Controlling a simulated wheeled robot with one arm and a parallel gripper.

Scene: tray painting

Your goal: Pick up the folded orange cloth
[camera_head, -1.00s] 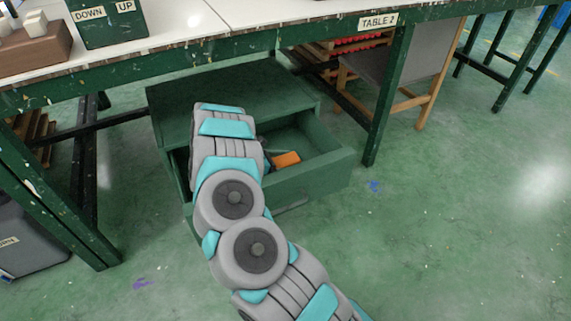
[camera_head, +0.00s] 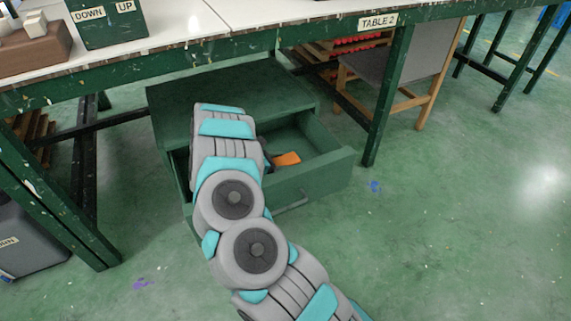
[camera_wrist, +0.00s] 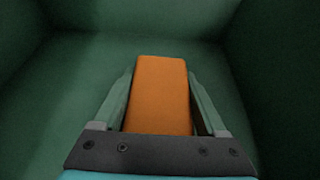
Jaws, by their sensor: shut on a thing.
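The folded orange cloth (camera_wrist: 160,95) is a flat oblong block between the two fingers of my gripper (camera_wrist: 160,88) in the wrist view. My gripper is shut on it, with one finger along each long side. In the head view the orange cloth (camera_head: 287,159) shows inside the open green drawer (camera_head: 318,182), partly hidden by my arm. My gripper is mostly hidden behind my arm there. I cannot tell whether the cloth touches the drawer floor.
The drawer's walls (camera_wrist: 275,75) stand close around my gripper. The green cabinet (camera_head: 270,90) sits under Table 2 (camera_head: 300,35), whose edge overhangs it. A table leg (camera_head: 388,100) stands to the right.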

